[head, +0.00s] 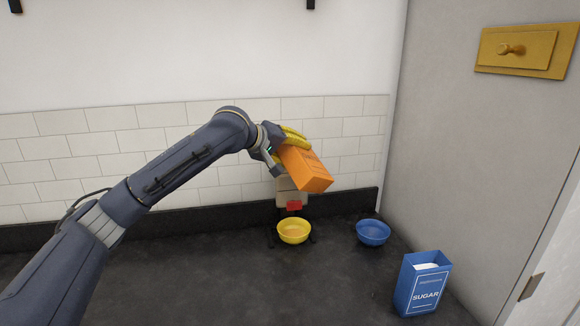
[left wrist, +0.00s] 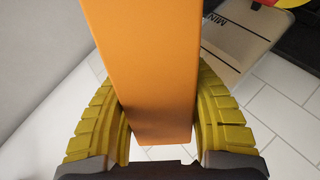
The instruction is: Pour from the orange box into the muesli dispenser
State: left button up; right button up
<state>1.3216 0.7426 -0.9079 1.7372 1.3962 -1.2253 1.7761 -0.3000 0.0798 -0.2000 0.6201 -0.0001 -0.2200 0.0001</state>
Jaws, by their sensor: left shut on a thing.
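My left gripper (head: 290,141) has yellow ribbed fingers and is shut on the orange box (head: 306,169). It holds the box tilted, in the air, in front of the tiled wall. In the left wrist view the orange box (left wrist: 145,60) fills the space between both fingers. The muesli dispenser (head: 289,189) stands below the box, its upper part hidden by the box. Its red part (head: 294,206) shows above a yellow bowl. In the left wrist view the clear dispenser body (left wrist: 235,45), with "MIN" lettering, is at upper right. I cannot see any contents falling. My right gripper is not in view.
The yellow bowl (head: 294,231) sits at the dispenser's foot. A blue bowl (head: 373,233) is to its right, and an open blue sugar box (head: 422,285) stands nearer the front right. The dark counter (head: 190,275) is bare at left. A grey panel (head: 465,150) bounds the right.

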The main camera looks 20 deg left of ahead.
pick_arm(q)
jog(key=shift+w+a+r+n+g+h+p, duration=0.1)
jog(key=shift+w+r+n+g+h+p, duration=0.05)
jog(key=shift+r+n+g+h+p, duration=0.4)
dwell(3.5)
